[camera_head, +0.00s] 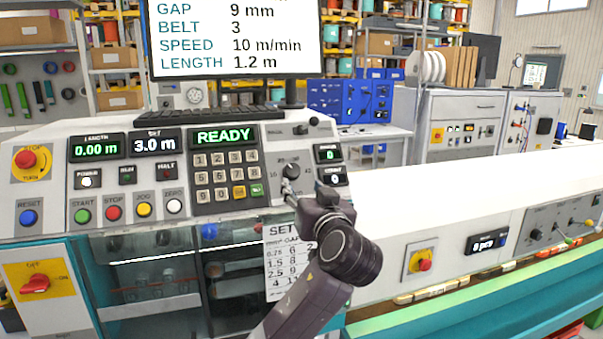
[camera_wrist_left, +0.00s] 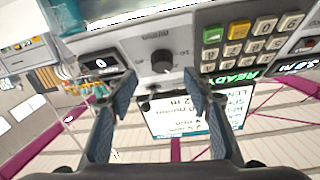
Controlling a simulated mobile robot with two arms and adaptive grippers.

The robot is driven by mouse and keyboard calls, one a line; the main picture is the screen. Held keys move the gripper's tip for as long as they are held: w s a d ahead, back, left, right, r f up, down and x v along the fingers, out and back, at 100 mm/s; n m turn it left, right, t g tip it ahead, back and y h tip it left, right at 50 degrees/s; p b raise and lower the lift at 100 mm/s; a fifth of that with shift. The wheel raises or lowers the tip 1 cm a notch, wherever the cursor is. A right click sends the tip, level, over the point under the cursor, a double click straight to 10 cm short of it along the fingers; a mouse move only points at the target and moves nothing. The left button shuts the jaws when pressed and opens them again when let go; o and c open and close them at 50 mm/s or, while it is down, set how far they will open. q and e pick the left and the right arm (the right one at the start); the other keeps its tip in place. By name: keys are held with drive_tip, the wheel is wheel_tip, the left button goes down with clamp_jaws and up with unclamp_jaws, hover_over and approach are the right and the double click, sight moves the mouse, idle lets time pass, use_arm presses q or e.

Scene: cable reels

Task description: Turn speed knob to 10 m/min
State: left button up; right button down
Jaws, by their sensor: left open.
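The dark round speed knob (camera_head: 291,171) is on the control panel, right of the keypad, with printed scale marks around it. In the left wrist view the panel appears upside down, and the knob (camera_wrist_left: 162,62) lies between and just beyond my fingertips. My left gripper (camera_head: 289,190) is open and just in front of the knob, with no clear contact. Its two fingers (camera_wrist_left: 160,78) stand apart on either side with nothing between them. The monitor (camera_head: 235,40) reads SPEED 10 m/min. The knob's exact pointer direction is too small to read. My right gripper is not in view.
The keypad (camera_head: 226,178) and the READY display (camera_head: 224,137) are left of the knob. A small counter display (camera_head: 328,154) is close on its right. A red emergency stop (camera_head: 30,160) is at the far left. A settings card (camera_head: 285,255) hangs below, partly behind my arm.

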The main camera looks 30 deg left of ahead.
sight(293, 172)
use_arm(q)
drive_tip(key=p+x, duration=0.1)
drive_tip(key=x, duration=0.1)
drive_tip(key=p+x, duration=0.1)
drive_tip(key=x, duration=0.1)
drive_tip(key=r+p+x, duration=0.1)
drive_tip(key=x, duration=0.1)
drive_tip(key=shift+a, duration=0.4)
drive_tip(key=shift+w+a+f, duration=0.15)
drive_tip(key=shift+w+a, duration=0.2)
drive_tip(key=shift+w, duration=0.2)
